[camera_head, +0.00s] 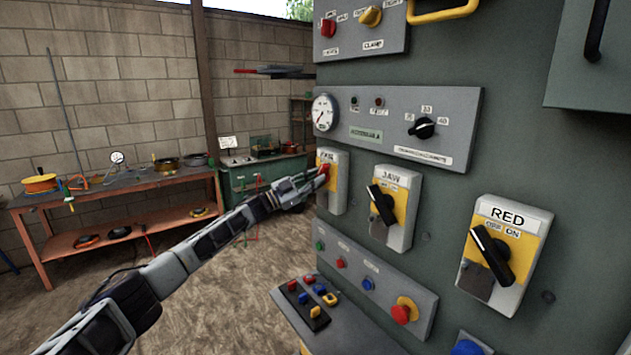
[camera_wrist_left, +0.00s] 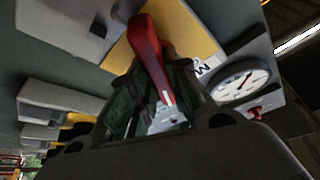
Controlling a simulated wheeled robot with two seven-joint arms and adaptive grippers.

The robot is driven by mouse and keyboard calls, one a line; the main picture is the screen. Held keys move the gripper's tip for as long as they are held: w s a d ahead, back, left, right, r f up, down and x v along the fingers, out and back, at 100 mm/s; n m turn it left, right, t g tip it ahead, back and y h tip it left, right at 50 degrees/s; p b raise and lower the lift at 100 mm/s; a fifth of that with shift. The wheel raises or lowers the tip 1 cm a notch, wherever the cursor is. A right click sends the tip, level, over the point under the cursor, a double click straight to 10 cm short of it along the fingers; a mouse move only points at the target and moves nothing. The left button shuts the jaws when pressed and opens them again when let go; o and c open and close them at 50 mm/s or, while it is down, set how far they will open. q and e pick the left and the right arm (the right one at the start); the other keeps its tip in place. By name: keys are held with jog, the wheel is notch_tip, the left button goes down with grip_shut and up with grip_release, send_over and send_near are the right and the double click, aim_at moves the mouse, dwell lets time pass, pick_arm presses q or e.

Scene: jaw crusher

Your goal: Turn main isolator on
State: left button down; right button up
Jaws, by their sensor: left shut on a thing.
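The main isolator is the leftmost of three grey and yellow switch boxes (camera_head: 333,192) on the green panel, with a label I can only partly read. Its red handle (camera_head: 323,170) shows beside my left gripper (camera_head: 318,181), and the handle stands large in the left wrist view (camera_wrist_left: 150,60). My left gripper is shut on the red handle, with its fingers (camera_wrist_left: 150,105) on either side of the handle's lower part. The fingers hide part of the handle, so its exact setting is hard to read. My right gripper is not in view.
To the right are the JAW switch (camera_head: 395,208) and the RED switch (camera_head: 503,255), both with black handles. A round gauge (camera_head: 324,112) sits above the isolator. A button console (camera_head: 330,320) juts out below. A wooden workbench (camera_head: 120,190) stands at the left wall.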

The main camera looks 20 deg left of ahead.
pick_arm(q)
jog(key=m+g, duration=0.1)
jog(key=m, duration=0.2)
jog(key=shift+m+g, duration=0.3)
jog(key=shift+m, duration=0.1)
pick_arm(e)
jog(key=shift+w+d+f, duration=0.1)
jog(key=shift+w+d, duration=0.8)
jog(key=shift+w, duration=0.1)
pick_arm(q)
jog(key=shift+h, duration=0.3)
pick_arm(e)
jog(key=shift+s, duration=0.1)
pick_arm(q)
jog(key=c, duration=1.4)
grip_release()
jog(key=shift+o, duration=0.2)
jog(key=shift+s+a, duration=0.1)
jog(key=shift+a, duration=0.05)
pick_arm(e)
jog(key=shift+s+a, duration=0.25)
